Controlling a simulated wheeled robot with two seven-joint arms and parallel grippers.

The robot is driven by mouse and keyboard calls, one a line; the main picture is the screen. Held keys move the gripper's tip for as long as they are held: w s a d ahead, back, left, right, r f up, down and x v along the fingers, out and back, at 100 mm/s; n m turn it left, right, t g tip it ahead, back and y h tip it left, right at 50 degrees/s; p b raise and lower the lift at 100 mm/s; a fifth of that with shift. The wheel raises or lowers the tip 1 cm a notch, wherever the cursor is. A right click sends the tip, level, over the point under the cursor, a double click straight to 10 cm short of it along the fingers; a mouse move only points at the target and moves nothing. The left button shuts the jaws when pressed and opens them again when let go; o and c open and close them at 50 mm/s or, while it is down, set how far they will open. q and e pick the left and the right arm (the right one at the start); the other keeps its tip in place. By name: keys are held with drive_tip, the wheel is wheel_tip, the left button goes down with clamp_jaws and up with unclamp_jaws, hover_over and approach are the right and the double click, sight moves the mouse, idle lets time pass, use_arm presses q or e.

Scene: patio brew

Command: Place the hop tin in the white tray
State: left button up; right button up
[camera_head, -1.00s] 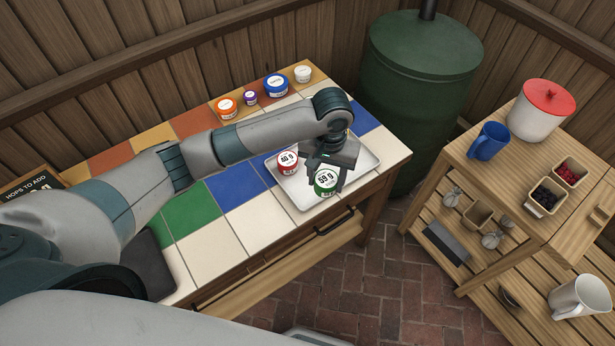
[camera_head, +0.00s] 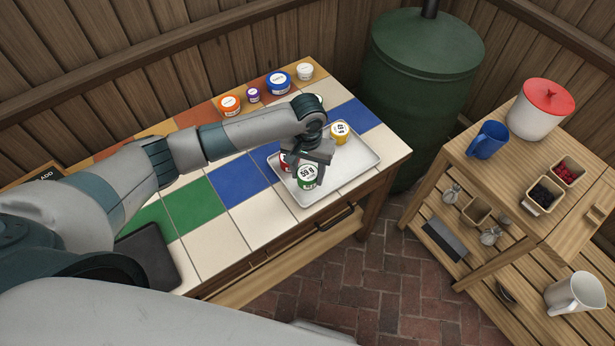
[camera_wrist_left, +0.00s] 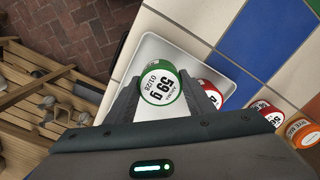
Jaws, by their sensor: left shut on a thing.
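My left gripper (camera_head: 313,168) is shut on a green tin (camera_head: 307,176) with a white lid label reading 59 g. It holds the tin over the left front part of the white tray (camera_head: 358,163); I cannot tell if the tin touches the tray. The left wrist view shows the green tin (camera_wrist_left: 160,86) between the two fingers, with the tray (camera_wrist_left: 150,52) behind it. A red tin (camera_head: 287,160) is beside the gripper, partly hidden by it. A yellow tin (camera_head: 340,132) stands at the tray's back. My right gripper is not in view.
An orange tin (camera_head: 229,105), a purple tin (camera_head: 253,94), a blue tin (camera_head: 278,83) and a white tin (camera_head: 305,71) stand along the tiled table's back. A dark slab (camera_head: 148,257) lies front left. The tray's right part is clear. A green barrel (camera_head: 420,90) stands behind.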

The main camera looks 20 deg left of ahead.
sight(307, 173)
use_arm(q)
wheel_tip(307, 173, down, 2)
drive_tip(key=shift+p, duration=0.35)
drive_tip(key=shift+f, duration=0.35)
drive_tip(key=shift+f, duration=0.15)
drive_tip(key=o, duration=1.1)
wheel_tip(307, 173, up, 12)
drive_tip(key=shift+r+b, duration=0.2)
drive_tip(key=shift+b, duration=1)
